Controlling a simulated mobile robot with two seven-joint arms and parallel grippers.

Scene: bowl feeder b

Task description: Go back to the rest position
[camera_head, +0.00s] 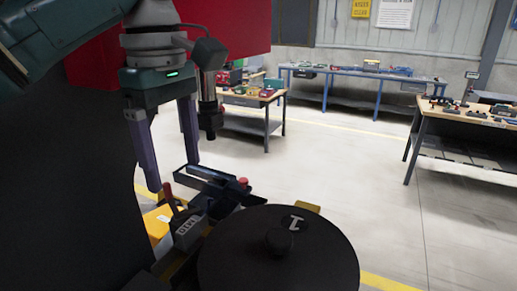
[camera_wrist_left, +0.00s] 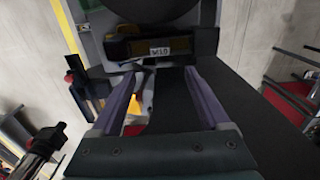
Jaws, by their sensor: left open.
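My left gripper (camera_head: 173,174) hangs from the upper left with its two purple fingers spread apart. It is open, and nothing shows between the fingers. In the left wrist view the open fingers (camera_wrist_left: 159,76) point toward a dark block with a small label (camera_wrist_left: 159,50). The black round bowl feeder (camera_head: 240,255) is at the bottom centre, to the right of and below the gripper. A small light grey piece (camera_head: 296,222) lies on its top near the far rim. My right gripper is in neither view.
A red-handled lever (camera_head: 170,196) and a dark rail (camera_head: 205,173) stand close below the fingers. A large red panel (camera_head: 235,28) is behind the arm. Workbenches with tools (camera_head: 465,113) stand farther back. Open floor (camera_head: 340,150) lies to the right.

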